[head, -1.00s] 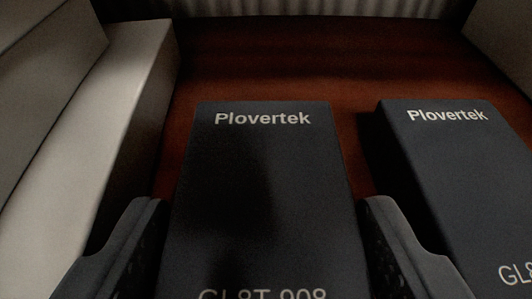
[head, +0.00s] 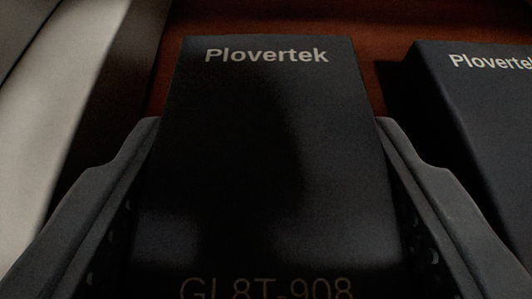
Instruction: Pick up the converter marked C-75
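A dark box (head: 270,150) printed "Plovertek", with "GL8T-908" partly cut off at the bottom edge, fills the middle of the head view. A second dark "Plovertek" box (head: 470,120) stands to its right, cut off by the picture edge. No C-75 mark shows on either, so I cannot tell which is the converter named. My gripper (head: 268,130) has one finger on each side of the middle box. The fingers look open, with their inner faces showing beside the box; contact is hard to judge in the shadow.
A pale box-like object (head: 65,130) stands close on the left. A reddish-brown surface (head: 385,25) shows behind and between the dark boxes. The gap between the two dark boxes is narrow, and my right finger is in front of it.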

